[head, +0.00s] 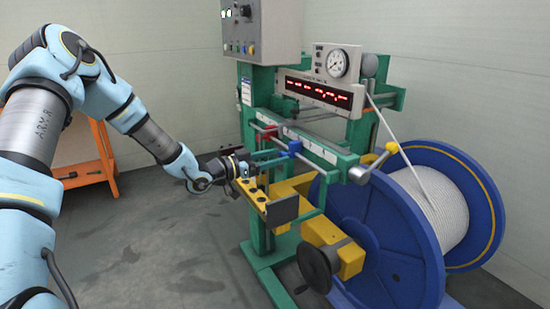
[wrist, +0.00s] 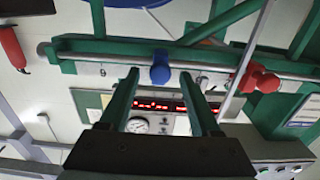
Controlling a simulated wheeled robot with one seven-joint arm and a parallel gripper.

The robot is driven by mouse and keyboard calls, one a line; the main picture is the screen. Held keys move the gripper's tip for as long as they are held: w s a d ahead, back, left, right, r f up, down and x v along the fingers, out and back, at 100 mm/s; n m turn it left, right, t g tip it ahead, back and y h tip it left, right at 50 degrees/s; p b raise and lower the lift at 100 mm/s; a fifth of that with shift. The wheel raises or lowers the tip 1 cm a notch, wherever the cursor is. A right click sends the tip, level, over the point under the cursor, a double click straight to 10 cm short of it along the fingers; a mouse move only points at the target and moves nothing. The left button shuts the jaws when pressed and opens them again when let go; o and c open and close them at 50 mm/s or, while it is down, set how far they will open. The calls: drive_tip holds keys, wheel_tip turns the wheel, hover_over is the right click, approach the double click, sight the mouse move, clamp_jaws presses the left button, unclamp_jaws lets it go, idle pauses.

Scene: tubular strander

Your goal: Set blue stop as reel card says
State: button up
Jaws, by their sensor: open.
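The blue stop (head: 294,147) sits on the rail with a pale scale strip (head: 318,150), right of the red stop (head: 266,131). In the wrist view the blue stop (wrist: 160,70) is centred between and just beyond my fingertips, and the red stop (wrist: 262,80) is to its right. My gripper (head: 281,154) is open, its two green fingers pointing at the blue stop; contact cannot be told. In the wrist view my gripper (wrist: 159,78) holds nothing. A scale numeral (wrist: 102,72) like a 9 shows left of the blue stop. I cannot make out a readable reel card.
A red-lit display (head: 318,91) and a round dial (head: 337,63) stand above the rail. A blue reel (head: 385,235) with pale rope is at right. A yellow bracket (head: 262,205) lies below my gripper. A control box (head: 262,30) hangs above. An orange stand (head: 103,150) is at left.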

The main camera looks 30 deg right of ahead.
drive_tip(key=a+b, duration=0.1)
drive_tip(key=a, duration=0.9)
drive_tip(key=shift+w+a+b, duration=0.3)
drive_tip(key=shift+a+b, duration=0.1)
